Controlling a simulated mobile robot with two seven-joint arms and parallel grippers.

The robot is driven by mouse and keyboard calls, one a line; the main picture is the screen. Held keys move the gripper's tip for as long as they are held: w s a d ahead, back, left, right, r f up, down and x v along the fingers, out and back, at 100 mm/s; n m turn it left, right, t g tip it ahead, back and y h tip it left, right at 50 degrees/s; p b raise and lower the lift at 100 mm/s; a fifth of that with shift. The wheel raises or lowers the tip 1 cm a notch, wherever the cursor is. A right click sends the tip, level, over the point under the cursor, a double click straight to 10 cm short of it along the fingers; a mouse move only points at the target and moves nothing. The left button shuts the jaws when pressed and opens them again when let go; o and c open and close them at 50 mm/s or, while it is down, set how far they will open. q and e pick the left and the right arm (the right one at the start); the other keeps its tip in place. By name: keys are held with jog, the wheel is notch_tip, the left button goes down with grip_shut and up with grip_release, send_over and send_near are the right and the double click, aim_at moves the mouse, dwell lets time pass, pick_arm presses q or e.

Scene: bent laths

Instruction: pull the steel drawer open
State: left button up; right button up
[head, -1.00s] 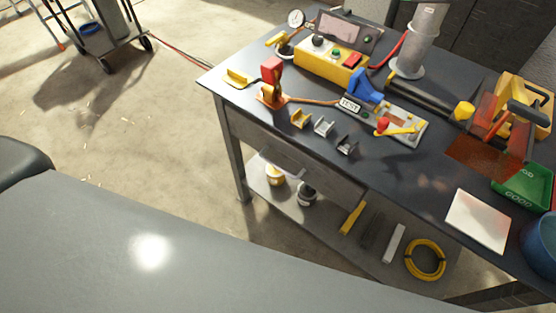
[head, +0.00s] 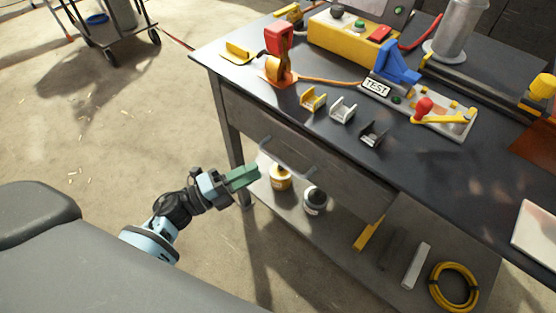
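The steel drawer (head: 330,172) is under the dark workbench top, and its grey front looks flush with the bench frame, so it appears shut. Its bar handle (head: 288,160) stands out from the front. My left gripper (head: 256,176) is in front of the drawer, a little left of and below the handle in the head view. Its green fingers point right toward the handle, with a small gap in the picture and no contact visible. The fingers overlap from this angle, so their opening is unclear. My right gripper is out of view.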

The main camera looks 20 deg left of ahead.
aim_at(278, 159)
pick_arm(q)
jog(key=shift+x, duration=3.85)
grip_shut()
